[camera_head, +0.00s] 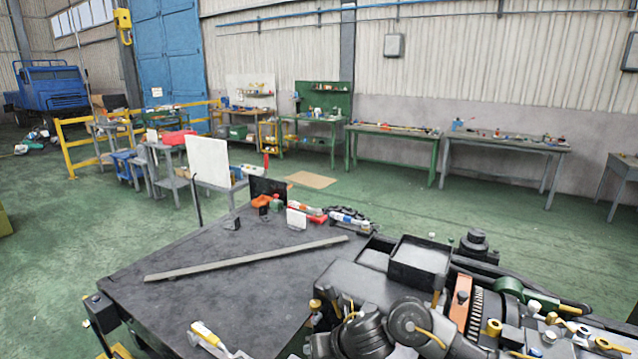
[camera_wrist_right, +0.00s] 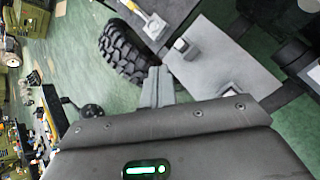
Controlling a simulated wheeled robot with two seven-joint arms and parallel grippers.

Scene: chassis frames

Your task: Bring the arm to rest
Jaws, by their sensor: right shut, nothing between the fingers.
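My right gripper (camera_wrist_right: 157,77) shows in the right wrist view, its two pale fingers together with nothing between them. Its dark housing with a green light fills the bottom of that view. A black knobbly tyre (camera_wrist_right: 122,50) is just left of the fingertips in the picture, and a light grey plate (camera_wrist_right: 220,62) is to their right. I cannot tell the exact gaps. I cannot make out either gripper in the head view; dark rounded parts at its bottom middle may belong to an arm or to the machinery.
A dark work table (camera_head: 240,240) carries a long flat bar (camera_head: 245,259), a yellow-and-white tool (camera_head: 208,338) and several small items at its back edge. A crowded black chassis assembly (camera_head: 350,285) fills the lower right. Benches (camera_head: 390,130) line the far wall. Green floor lies open between.

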